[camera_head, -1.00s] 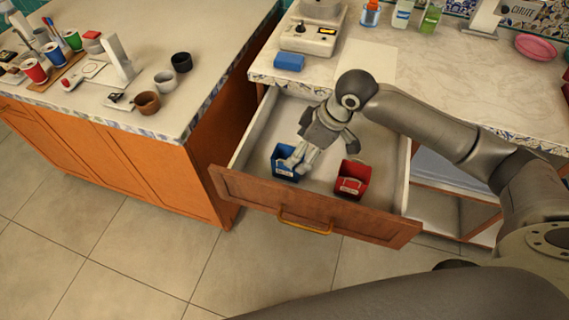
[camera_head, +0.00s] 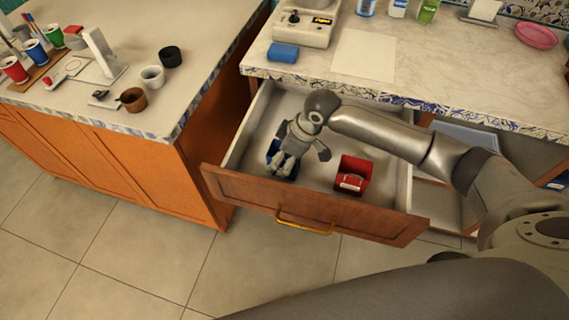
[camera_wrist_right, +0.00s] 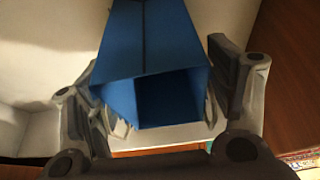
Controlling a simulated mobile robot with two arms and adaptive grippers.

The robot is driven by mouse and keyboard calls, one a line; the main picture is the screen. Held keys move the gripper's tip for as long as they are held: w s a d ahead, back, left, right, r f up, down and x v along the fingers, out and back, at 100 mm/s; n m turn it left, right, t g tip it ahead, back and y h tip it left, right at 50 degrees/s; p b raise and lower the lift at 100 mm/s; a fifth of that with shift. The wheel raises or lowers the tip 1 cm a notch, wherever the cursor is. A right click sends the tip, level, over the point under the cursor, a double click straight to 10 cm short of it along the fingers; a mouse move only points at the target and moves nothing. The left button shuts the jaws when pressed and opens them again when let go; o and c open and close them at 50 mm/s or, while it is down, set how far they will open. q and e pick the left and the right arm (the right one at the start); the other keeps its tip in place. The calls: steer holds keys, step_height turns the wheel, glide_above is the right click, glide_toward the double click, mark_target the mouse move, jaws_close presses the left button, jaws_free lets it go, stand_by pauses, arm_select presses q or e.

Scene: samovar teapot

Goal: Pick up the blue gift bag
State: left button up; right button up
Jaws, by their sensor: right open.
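The blue gift bag (camera_head: 273,147) stands in the open drawer (camera_head: 318,206), mostly hidden under my right gripper in the head view. In the right wrist view the blue bag (camera_wrist_right: 150,45) fills the middle, with its open mouth facing the camera. My right gripper (camera_head: 283,166) is open, its fingers pointing down at the bag. In the wrist view the fingers of the right gripper (camera_wrist_right: 166,115) stand on either side of the bag; whether they touch it I cannot tell. My left gripper is not in view.
A red gift bag (camera_head: 352,178) stands in the drawer to the right of the blue one. A counter (camera_head: 440,72) with a blue sponge (camera_head: 283,53) lies behind, and a second counter (camera_head: 130,40) with cups is at left.

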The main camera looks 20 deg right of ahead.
steer(key=shift+x, duration=1.1)
steer(key=c, duration=0.8)
steer(key=shift+o, duration=0.2)
steer(key=shift+r, duration=0.15)
